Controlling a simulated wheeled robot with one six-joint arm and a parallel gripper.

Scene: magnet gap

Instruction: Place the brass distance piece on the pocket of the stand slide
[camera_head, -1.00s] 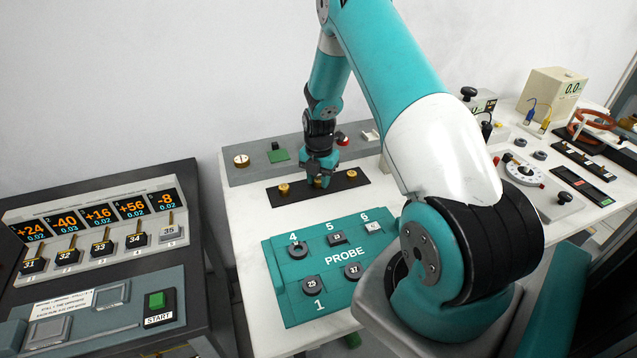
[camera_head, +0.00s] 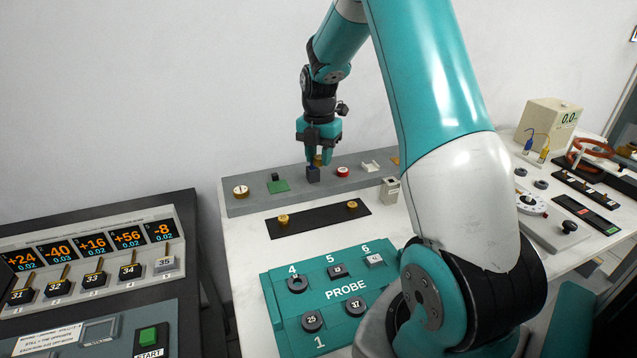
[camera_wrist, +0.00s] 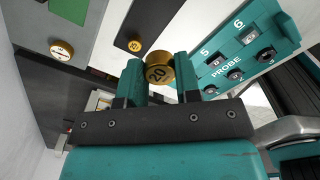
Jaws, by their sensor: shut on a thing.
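My gripper (camera_head: 318,157) is shut on a brass distance piece (camera_head: 318,161), a short round one marked 20 in the wrist view (camera_wrist: 158,73). It holds the piece up in the air over the back of the table. Two more brass pieces, left (camera_head: 283,219) and right (camera_head: 352,206), sit on the black strip (camera_head: 318,220) in front, with a gap between them. A small dark block (camera_head: 313,174) shows just below my gripper in the head view. I cannot tell which fixture is the stand slide, and I see no pocket clearly.
A small grey block (camera_head: 390,190) stands at the right. A teal PROBE board (camera_head: 285,325) lies in front.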

